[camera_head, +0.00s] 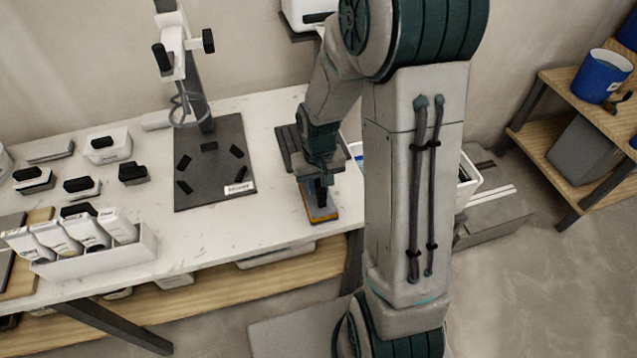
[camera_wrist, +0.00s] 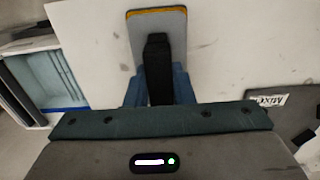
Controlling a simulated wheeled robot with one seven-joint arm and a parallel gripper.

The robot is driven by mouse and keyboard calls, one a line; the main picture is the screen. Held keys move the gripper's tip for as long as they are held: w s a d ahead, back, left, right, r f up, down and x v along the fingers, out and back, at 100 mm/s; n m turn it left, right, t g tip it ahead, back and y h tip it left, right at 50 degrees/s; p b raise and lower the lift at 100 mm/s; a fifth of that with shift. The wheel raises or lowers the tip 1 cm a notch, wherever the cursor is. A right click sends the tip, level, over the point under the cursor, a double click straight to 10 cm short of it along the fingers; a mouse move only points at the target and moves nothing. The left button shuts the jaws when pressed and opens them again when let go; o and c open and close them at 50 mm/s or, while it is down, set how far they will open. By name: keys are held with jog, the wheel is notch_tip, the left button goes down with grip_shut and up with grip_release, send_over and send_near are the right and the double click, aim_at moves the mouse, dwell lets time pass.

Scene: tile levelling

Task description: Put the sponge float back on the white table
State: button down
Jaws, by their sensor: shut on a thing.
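The sponge float has a grey plate, an orange-yellow layer and a black handle. In the head view the sponge float (camera_head: 322,215) is at the right end of the white table (camera_head: 285,260), near its front edge. In the wrist view the float (camera_wrist: 157,24) lies flat against or just above the white table (camera_wrist: 245,45); I cannot tell whether it touches. My gripper (camera_head: 319,183) is over the float, its fingers shut on the black handle. The gripper (camera_wrist: 158,90) also shows in the wrist view, with the handle between its blue fingers. My arm hides part of the table's right end.
A dark ribbed mat (camera_head: 290,150) lies just behind the float. A dark board with a stand (camera_head: 215,185) is to the left. A white bin with blue contents (camera_wrist: 45,80) is beside the table edge. Clear tabletop lies between board and float.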

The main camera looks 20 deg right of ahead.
jog(key=shift+f, duration=0.1)
jog(key=c, duration=1.3)
grip_release()
jog(key=shift+o, duration=0.2)
notch_tip(320, 180, up, 12)
jog(key=s+r+t, duration=0.1)
jog(key=s+r, duration=0.2)
jog(key=s, duration=0.4)
jog(key=s+r+t, duration=0.2)
jog(key=s+r, duration=0.1)
jog(key=s, duration=0.3)
jog(key=shift+s+r, duration=0.35)
